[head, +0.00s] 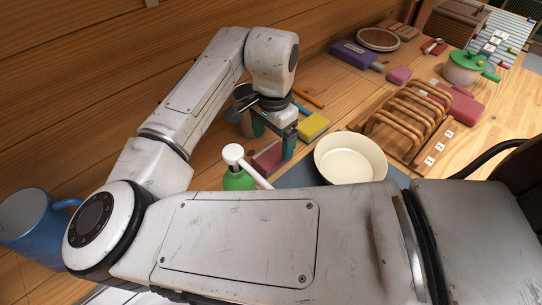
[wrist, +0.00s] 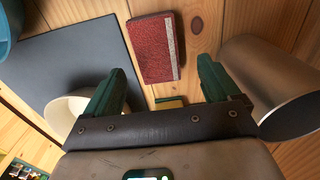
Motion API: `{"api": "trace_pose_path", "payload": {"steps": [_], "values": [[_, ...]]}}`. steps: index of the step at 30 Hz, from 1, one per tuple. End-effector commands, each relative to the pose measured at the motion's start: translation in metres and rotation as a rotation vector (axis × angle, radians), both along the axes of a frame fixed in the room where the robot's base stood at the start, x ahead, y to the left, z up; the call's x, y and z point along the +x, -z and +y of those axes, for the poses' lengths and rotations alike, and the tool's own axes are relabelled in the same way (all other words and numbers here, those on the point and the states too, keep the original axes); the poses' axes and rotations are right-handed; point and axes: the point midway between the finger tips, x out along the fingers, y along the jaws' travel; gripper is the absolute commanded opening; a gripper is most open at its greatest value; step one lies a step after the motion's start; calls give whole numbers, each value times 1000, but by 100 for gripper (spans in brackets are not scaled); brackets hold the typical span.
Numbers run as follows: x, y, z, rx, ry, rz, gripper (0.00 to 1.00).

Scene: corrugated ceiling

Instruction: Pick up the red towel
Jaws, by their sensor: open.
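The red towel (wrist: 152,48) is a small folded red rectangle with a pale stripe along one edge, lying flat on the wooden surface in the wrist view. In the head view the red towel (head: 267,160) is partly hidden behind my gripper (head: 273,138) and the green bottle. My gripper (wrist: 163,72) is open, with its two green fingers apart and nothing between them. The fingers are above the surface near the towel, which shows beyond the fingertips and apart from them in the wrist view.
A metal cup (wrist: 268,85) stands close to one finger. A cream bowl (head: 350,158), a yellow sponge (head: 314,127) and a green pump bottle (head: 238,180) are close by. A dark mat (wrist: 85,58) lies beside the towel. A wooden rack (head: 405,118) stands further right.

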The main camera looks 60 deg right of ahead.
Motion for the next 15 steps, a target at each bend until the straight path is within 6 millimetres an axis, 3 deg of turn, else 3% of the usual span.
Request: {"api": "trace_pose_path", "payload": {"steps": [9, 15], "values": [[-2, 42, 1, 2, -2, 2, 89], [-3, 49, 1, 1, 0, 1, 89]]}}
